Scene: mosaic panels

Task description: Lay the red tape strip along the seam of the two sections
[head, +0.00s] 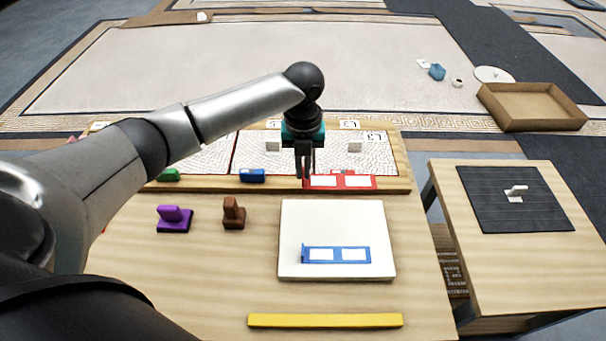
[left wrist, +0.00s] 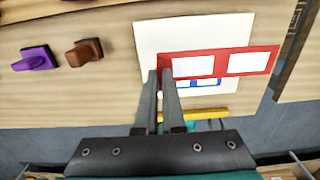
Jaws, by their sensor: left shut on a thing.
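The red strip (head: 340,182) with two white windows is held at its left end by my left gripper (head: 304,174), which is shut on it. The strip lies roughly level in front of the gripper, over the front rail of the wooden panel frame (head: 399,184). In the left wrist view the red strip (left wrist: 221,64) runs right from the fingers (left wrist: 163,98). Pale mosaic sections (head: 208,153) lie in the frame. A thin red line (head: 234,153) runs between two of them; my gripper hides part of the panel. My right gripper is out of view.
A white board (head: 337,224) bears a blue windowed strip (head: 337,247). Purple (head: 174,219) and brown (head: 233,213) handled blocks stand left of it. A yellow bar (head: 325,320) lies at the front. A side table with a dark mat (head: 500,213) stands right.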

